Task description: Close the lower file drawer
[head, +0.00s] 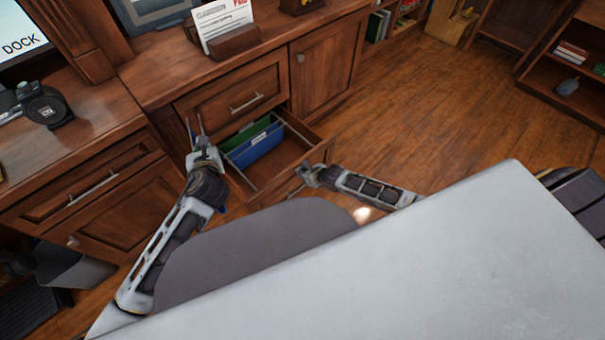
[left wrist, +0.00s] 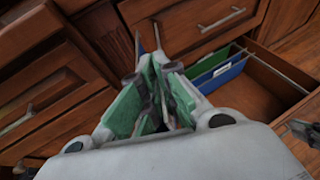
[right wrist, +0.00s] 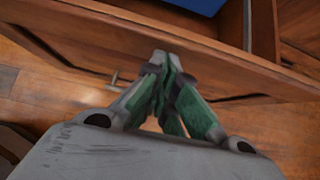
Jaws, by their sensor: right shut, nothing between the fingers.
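The lower file drawer (head: 290,160) is pulled out from the wood cabinet, and a green folder (head: 246,132) and a blue folder (head: 257,146) stand in its rear part. My right gripper (head: 303,172) is shut and empty at the outer side of the drawer front. In the right wrist view its fingertips (right wrist: 160,58) are close to the drawer's front panel (right wrist: 215,62); I cannot tell if they touch it. My left gripper (head: 195,125) is narrowly open and empty, left of the open drawer; its fingers (left wrist: 148,40) also show in the left wrist view.
A closed upper drawer (head: 243,95) with a metal handle is above the file drawer. A closed cabinet door (head: 322,65) stands right of it. The desk (head: 85,105) with drawers is at left. Open wood floor (head: 430,105) lies to the right.

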